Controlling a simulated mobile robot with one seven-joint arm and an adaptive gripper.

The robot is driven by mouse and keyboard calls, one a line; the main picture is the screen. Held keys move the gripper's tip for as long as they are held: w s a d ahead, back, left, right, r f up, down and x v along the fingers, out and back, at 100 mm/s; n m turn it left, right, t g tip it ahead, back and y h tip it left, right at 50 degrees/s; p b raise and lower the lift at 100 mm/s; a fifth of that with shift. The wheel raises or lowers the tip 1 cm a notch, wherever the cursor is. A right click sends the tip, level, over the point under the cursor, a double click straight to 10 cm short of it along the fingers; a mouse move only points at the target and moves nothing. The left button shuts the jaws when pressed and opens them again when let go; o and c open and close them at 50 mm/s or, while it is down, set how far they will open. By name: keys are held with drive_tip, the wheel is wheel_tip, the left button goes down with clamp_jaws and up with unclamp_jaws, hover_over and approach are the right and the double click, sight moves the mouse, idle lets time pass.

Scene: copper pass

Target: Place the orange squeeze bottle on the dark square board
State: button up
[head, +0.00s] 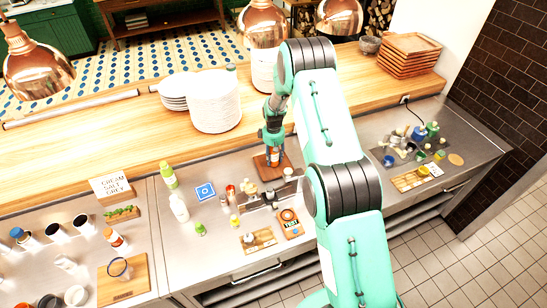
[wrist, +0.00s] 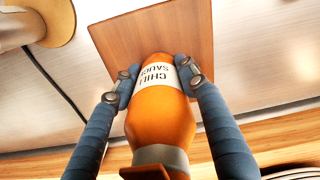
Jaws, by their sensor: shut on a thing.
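The orange squeeze bottle (wrist: 158,115), labelled "CHILI SAUCE", is between the two blue fingers of my gripper (wrist: 157,78), which is shut on it. The bottle also shows small in the head view (head: 274,158), below my wrist. The dark square board (head: 264,174) lies on the steel counter under the bottle; in the wrist view the reddish-brown board (wrist: 150,28) is beyond the bottle's far end. The bottle is over the board. I cannot tell whether its base touches it, as the base is hidden.
Plate stacks (head: 216,105) and a copper lamp (head: 264,60) are behind.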

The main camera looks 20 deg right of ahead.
drive_tip(key=shift+f, duration=0.15)
drive_tip(key=o, duration=1.4)
drive_tip(key=shift+c, duration=0.2)
drive_tip(key=shift+r, duration=0.2)
drive_tip(key=shift+r+b, duration=1.1)
drive_tip(key=shift+r, duration=4.9)
drive_tip(key=shift+r, duration=0.1)
